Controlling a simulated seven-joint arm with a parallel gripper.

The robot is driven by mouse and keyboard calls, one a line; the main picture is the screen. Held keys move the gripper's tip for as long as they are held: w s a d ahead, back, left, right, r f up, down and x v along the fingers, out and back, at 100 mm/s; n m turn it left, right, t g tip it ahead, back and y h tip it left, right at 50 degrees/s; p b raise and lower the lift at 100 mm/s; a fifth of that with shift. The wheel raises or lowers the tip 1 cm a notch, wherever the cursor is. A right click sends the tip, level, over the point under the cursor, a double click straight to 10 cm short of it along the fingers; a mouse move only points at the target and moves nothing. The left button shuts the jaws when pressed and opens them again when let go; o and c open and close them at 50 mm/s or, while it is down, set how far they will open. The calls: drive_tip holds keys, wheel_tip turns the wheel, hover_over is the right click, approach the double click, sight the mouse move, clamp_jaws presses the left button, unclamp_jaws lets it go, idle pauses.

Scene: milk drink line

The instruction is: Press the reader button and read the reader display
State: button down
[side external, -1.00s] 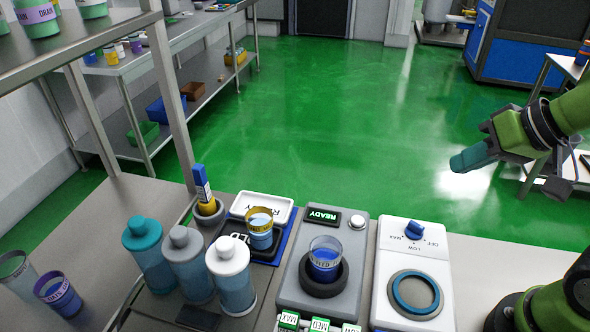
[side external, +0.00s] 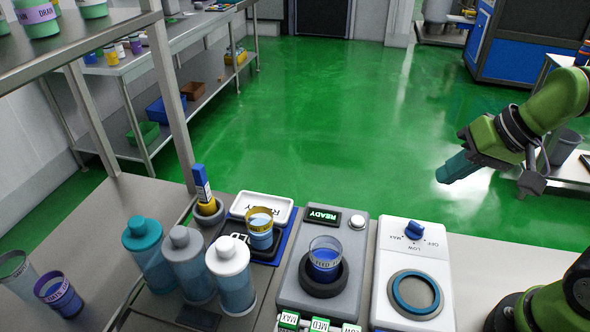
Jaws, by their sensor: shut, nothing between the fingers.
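The reader (side external: 345,290) is a grey box on the bench, right of centre. Its dark display (side external: 322,215) shows READY in lit letters. A round white button (side external: 357,221) sits to the right of the display. A clear cup with blue contents (side external: 325,262) stands in the reader's dark round holder (side external: 322,286). My gripper (side external: 441,176) is shut and empty. In the picture it is above and right of the reader, well apart from the button.
A white unit (side external: 428,255) with a blue knob (side external: 414,230) and blue ring stands right of the reader. Left are a yellow-banded cup (side external: 260,232), a blue-and-yellow tube (side external: 203,188) and teal (side external: 150,255), grey (side external: 190,262) and white-capped (side external: 230,270) bottles.

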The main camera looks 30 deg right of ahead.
drive_tip(key=w+a+f+m+g+y, duration=0.2)
drive_tip(key=w+a+f+m+y, duration=0.15)
drive_tip(key=w+f+m, duration=0.2)
drive_tip(key=m+t+y, duration=0.1)
drive_tip(key=m+y, duration=0.1)
drive_tip(key=m, duration=0.3)
hover_over(363, 220)
drive_tip(key=shift+f, duration=0.15)
drive_tip(key=shift+f, duration=4.45)
drive_tip(key=shift+f, duration=0.15)
drive_tip(key=shift+f, duration=0.25)
